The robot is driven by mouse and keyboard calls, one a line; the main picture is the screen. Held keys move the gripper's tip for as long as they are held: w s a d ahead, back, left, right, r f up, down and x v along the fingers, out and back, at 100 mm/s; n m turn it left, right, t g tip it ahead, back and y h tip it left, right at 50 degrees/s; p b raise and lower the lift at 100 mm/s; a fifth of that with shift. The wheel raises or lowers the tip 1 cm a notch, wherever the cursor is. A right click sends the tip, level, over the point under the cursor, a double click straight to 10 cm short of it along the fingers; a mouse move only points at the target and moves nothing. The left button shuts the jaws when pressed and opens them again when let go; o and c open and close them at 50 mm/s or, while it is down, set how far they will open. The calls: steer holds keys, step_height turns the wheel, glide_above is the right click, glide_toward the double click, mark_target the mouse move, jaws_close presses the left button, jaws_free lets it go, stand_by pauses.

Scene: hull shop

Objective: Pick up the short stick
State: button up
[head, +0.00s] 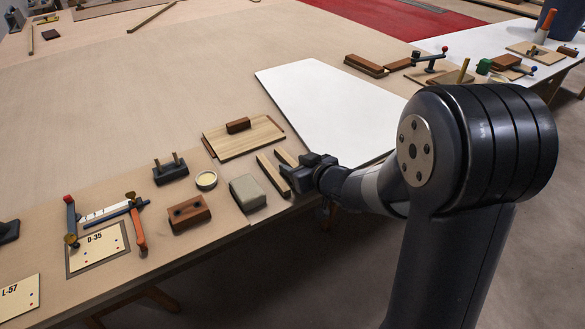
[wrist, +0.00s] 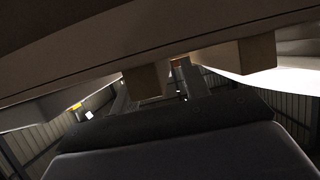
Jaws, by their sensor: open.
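Two pale wooden sticks lie side by side near the table's front edge in the head view. The left stick (head: 272,173) shows most of its length. The right stick (head: 285,157) is partly hidden by my gripper (head: 292,170), so I cannot compare their full lengths or tell which is the short one. My gripper is open at the table edge, at the near ends of the sticks. Whether a stick lies between its fingers is unclear. The wrist view is dark and shows two squarish wooden ends, left (wrist: 147,80) and right (wrist: 257,54), which I cannot match to the sticks with certainty.
A grey block (head: 248,193) lies just left of the sticks. A wooden board (head: 243,143) with a small brown block (head: 238,125) is behind them. A white panel (head: 325,110) lies to the right. Wide bare tabletop (head: 150,85) extends behind. My arm covers the front right.

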steer(key=shift+w+a, duration=0.1)
jaws_close()
stand_by(0.4)
steer(key=shift+r, duration=0.1)
step_height(320, 180, up, 10)
steer(key=p, duration=0.5)
